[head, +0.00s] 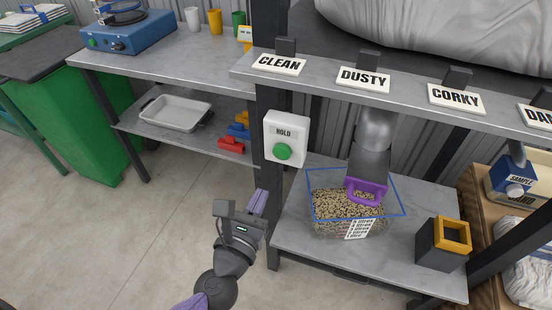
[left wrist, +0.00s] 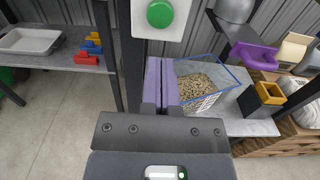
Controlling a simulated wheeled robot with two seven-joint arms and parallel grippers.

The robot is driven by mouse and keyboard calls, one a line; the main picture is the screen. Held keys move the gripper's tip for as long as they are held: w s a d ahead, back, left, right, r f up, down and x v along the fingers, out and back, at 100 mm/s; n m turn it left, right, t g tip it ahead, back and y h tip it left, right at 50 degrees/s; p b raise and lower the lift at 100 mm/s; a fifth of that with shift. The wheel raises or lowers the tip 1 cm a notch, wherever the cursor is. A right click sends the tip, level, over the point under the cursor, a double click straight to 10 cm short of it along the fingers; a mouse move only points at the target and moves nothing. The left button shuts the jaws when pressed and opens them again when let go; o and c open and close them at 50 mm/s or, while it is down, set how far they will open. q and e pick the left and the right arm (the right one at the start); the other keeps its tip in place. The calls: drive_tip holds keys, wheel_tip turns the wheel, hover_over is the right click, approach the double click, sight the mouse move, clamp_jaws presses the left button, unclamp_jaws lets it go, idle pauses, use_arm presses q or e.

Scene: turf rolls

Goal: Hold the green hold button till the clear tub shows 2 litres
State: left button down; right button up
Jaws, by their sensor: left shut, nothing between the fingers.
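The green hold button (head: 283,151) sits on a white box marked HOLD (head: 286,130), fixed to a dark post. It also shows at the top of the left wrist view (left wrist: 160,14). My left gripper (head: 261,203) is shut and empty, below and left of the button and apart from it. Its purple fingers show in the left wrist view (left wrist: 161,84). The clear tub (head: 333,230) with blue rim stands on the lower shelf under a grey spout with a purple end (head: 366,192). Tan granules fill much of it. A white scale label shows on its front, too small to read. My right gripper is out of view.
A dark block with a yellow top (head: 443,243) stands right of the tub. Signs CLEAN, DUSTY and CORKY (head: 456,99) line the upper shelf edge. A white tray (head: 176,111) lies on the left shelf. The floor around my left arm is clear.

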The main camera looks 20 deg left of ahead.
sight(281, 155)
use_arm(q)
drive_tip(key=w, duration=0.9)
drive_tip(key=shift+w+d, duration=0.15)
drive_tip(key=shift+w, duration=0.15)
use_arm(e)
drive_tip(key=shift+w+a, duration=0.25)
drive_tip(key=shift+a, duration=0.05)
